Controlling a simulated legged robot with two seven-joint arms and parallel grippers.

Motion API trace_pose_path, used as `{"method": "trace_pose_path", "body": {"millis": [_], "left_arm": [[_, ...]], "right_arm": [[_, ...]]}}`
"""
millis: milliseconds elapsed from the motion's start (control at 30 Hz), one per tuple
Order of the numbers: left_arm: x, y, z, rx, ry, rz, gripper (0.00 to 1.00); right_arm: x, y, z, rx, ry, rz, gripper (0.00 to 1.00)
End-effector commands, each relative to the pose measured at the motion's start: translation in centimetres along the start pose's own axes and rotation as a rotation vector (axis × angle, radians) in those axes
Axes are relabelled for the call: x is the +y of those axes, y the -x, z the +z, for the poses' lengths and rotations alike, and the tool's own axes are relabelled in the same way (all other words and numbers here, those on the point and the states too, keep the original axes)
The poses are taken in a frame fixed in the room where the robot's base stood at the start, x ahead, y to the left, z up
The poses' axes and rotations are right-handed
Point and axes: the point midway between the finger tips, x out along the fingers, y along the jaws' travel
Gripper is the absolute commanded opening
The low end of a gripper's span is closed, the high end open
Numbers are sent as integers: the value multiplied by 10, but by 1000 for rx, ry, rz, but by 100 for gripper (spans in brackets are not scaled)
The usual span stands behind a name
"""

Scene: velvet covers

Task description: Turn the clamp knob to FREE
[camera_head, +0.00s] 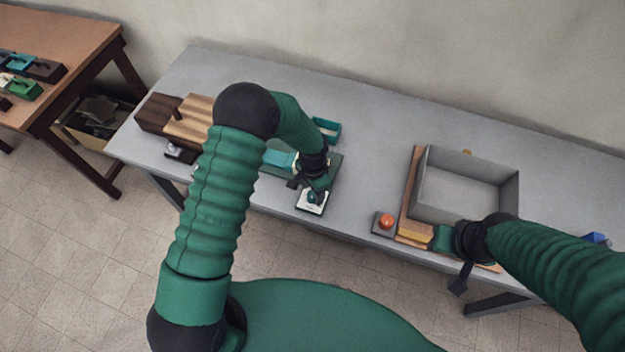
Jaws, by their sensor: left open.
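A small teal knob (313,196) sits on a white plate (311,208) near the front edge of the grey table. I take it to be the clamp knob; its markings are too small to read. My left gripper (305,187) points down just behind and above the knob, with its jaws open. I cannot tell whether a finger touches the knob. A green base (331,168) beside the plate is partly hidden by the gripper. My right gripper (459,284) hangs at the table's front edge, right of centre; its jaw opening is not clear.
A grey open box (469,216) stands on a wooden board (408,205) at the right. An orange button (386,220) sits left of it. Wooden blocks (155,115) and a teal tray (328,131) stand further back. The table between plate and button is clear.

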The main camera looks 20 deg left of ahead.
Motion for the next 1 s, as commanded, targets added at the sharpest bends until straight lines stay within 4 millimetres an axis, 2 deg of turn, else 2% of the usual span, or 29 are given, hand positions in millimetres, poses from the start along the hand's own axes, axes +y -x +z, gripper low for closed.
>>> {"method": "trace_pose_path", "body": {"millis": [400,500,700,1000], "left_arm": [[-2,114,0,6,2,-3,54],[-1,136,1,4,2,-3,54],[-1,156,1,1,1,0,54],[-1,157,2,1,1,0,54]], "right_arm": [[0,-10,2,0,0,0,36],[0,-10,2,0,0,0,36],[0,-11,3,0,0,0,36],[0,-11,3,0,0,0,36]]}}
